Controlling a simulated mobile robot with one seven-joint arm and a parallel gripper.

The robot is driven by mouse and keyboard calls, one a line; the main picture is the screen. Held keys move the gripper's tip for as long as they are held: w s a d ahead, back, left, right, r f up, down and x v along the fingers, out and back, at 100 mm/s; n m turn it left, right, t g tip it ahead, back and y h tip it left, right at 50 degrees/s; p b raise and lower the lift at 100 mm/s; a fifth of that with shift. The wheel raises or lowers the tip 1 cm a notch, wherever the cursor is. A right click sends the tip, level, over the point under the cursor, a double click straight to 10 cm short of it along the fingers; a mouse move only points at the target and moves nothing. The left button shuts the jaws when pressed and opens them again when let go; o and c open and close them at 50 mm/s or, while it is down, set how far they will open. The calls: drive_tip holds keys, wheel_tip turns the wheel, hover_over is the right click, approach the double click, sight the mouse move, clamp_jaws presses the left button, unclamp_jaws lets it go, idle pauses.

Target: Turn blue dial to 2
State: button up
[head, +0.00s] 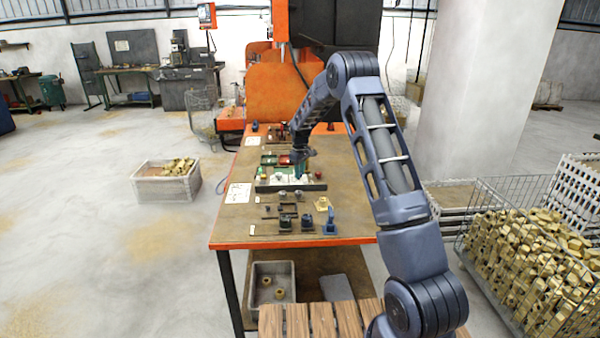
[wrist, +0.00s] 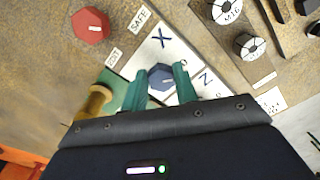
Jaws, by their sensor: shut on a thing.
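The blue dial (wrist: 160,75) sits on a white plate (wrist: 142,58) with dark marks, including an X-like one above the dial and an N- or Z-like one to its right. A pale pointer line shows on its top, but I cannot read which number it faces. My gripper (wrist: 163,77) has its teal fingers on either side of the dial and is shut on it. In the head view my gripper (head: 299,172) reaches down to the green-edged panel (head: 262,188) on the workbench; the dial is too small to make out there.
A red knob (wrist: 91,25) stands near SAFE and another label. A brass knob (wrist: 97,100) is close to the left finger. Grey round pieces (wrist: 249,46) lie to the right. On the workbench (head: 228,228), dark fixtures and a blue piece (head: 329,222) stand nearer the front.

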drive_tip(key=m, duration=0.6)
drive_tip(key=shift+s+a, duration=0.1)
drive_tip(key=shift+a, duration=0.05)
drive_tip(key=shift+a+m, duration=0.15)
drive_tip(key=shift+m, duration=2.15)
drive_tip(key=o, duration=1)
drive_tip(key=shift+r, duration=0.1)
drive_tip(key=shift+r, duration=5.35)
